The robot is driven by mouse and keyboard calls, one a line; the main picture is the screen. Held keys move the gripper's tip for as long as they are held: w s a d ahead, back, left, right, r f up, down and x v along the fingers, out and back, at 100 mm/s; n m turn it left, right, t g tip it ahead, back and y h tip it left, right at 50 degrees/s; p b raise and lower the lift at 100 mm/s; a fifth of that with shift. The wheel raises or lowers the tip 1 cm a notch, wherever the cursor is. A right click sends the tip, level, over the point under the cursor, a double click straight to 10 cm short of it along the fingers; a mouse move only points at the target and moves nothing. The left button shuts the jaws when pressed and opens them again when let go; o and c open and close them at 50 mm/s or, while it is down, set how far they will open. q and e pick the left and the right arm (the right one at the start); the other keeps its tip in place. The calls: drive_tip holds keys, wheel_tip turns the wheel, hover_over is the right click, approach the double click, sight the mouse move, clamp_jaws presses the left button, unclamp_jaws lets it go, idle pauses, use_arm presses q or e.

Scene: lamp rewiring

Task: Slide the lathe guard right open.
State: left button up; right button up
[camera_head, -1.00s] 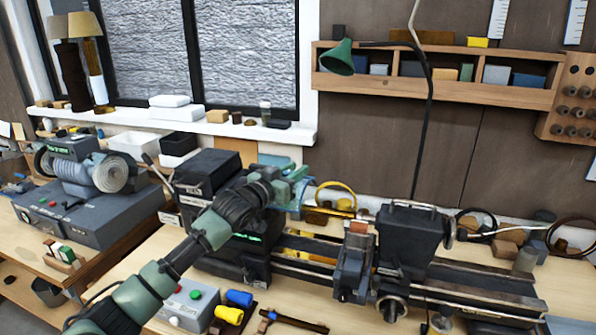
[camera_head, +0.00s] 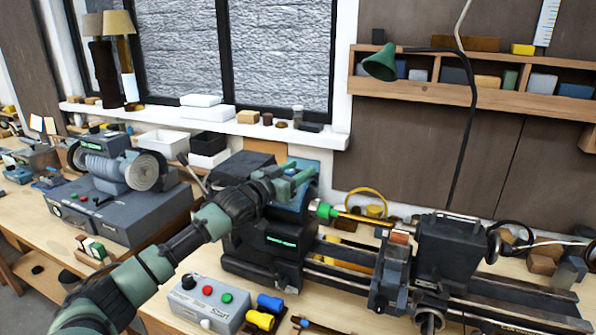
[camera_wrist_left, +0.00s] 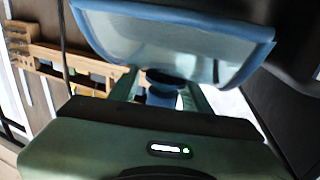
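The lathe guard (camera_head: 293,196), a clear shield with a blue frame, sits at the lathe's headstock end, partly hidden by my left gripper. The wrist view shows the guard (camera_wrist_left: 175,45) large at the top, with a blue stem (camera_wrist_left: 163,92) below it. My left gripper (camera_head: 298,173) is at the top of the guard. In the wrist view its fingers (camera_wrist_left: 163,96) stand apart on either side of the stem, with a gap visible on the left. A green part (camera_head: 325,210) on the spindle line shows right of the guard. My right gripper is not in view.
The lathe carriage (camera_head: 392,270) and tailstock (camera_head: 445,253) stand to the right on the bed. A grey control box (camera_head: 208,300) with coloured buttons is in front. A bench grinder (camera_head: 122,170) stands at left. A green lamp (camera_head: 380,64) hangs above.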

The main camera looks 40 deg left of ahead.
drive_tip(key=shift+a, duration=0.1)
use_arm(q)
drive_tip(key=shift+s+f, duration=0.15)
drive_tip(key=shift+s, duration=0.1)
drive_tip(key=s+b, duration=0.3)
drive_tip(key=s, duration=0.2)
drive_tip(key=shift+s+a+f, duration=0.1)
drive_tip(key=shift+s, duration=0.3)
drive_tip(key=shift+s+r+b, duration=0.2)
drive_tip(key=shift+s+b, duration=0.15)
drive_tip(key=shift+s, duration=0.35)
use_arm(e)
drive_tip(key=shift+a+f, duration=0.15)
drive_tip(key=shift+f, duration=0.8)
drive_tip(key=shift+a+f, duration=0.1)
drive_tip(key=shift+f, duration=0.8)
